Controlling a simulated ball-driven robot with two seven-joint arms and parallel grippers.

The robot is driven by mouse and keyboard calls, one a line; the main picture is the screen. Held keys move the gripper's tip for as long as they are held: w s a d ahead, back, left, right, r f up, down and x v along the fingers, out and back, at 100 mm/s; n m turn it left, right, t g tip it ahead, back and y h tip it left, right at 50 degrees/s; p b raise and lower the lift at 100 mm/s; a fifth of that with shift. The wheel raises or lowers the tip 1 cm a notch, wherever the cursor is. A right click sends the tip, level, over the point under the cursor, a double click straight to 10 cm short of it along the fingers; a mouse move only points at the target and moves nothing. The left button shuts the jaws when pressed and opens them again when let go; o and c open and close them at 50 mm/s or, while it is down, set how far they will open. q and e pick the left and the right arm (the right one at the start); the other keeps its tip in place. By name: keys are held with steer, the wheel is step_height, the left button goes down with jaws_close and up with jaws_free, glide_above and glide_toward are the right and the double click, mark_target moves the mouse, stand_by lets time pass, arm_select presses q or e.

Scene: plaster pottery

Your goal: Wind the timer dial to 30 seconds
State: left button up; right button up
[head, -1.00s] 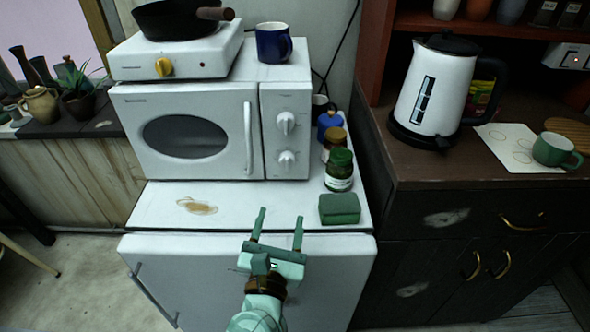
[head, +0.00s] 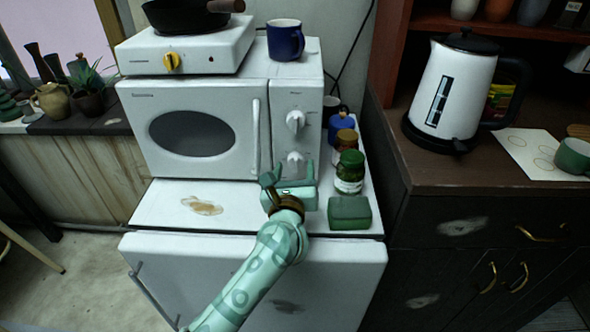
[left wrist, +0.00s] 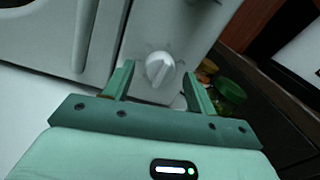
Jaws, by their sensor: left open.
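The white microwave (head: 222,92) stands on a small white fridge, with two white knobs on its right-hand panel. The lower knob (head: 296,161) is partly hidden behind my gripper; the upper knob (head: 295,121) is in clear view above it. My left gripper (head: 290,172) is open and in front of the lower knob. In the left wrist view one knob (left wrist: 160,68) shows between the two open fingers, with a clear gap to each side. I cannot tell how far the fingertips are from the panel. My right gripper is out of view.
A green sponge (head: 349,213), a green-lidded jar (head: 349,172) and a brown-lidded jar (head: 345,141) stand close to the right of my gripper. A hotplate (head: 187,50) with a black pan and a blue mug (head: 285,40) sit on the microwave.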

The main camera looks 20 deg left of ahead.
arm_select(q)
steer(key=shift+w+a, duration=0.15)
steer(key=shift+w, duration=0.35)
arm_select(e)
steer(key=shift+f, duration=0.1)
arm_select(q)
steer(key=c, duration=1)
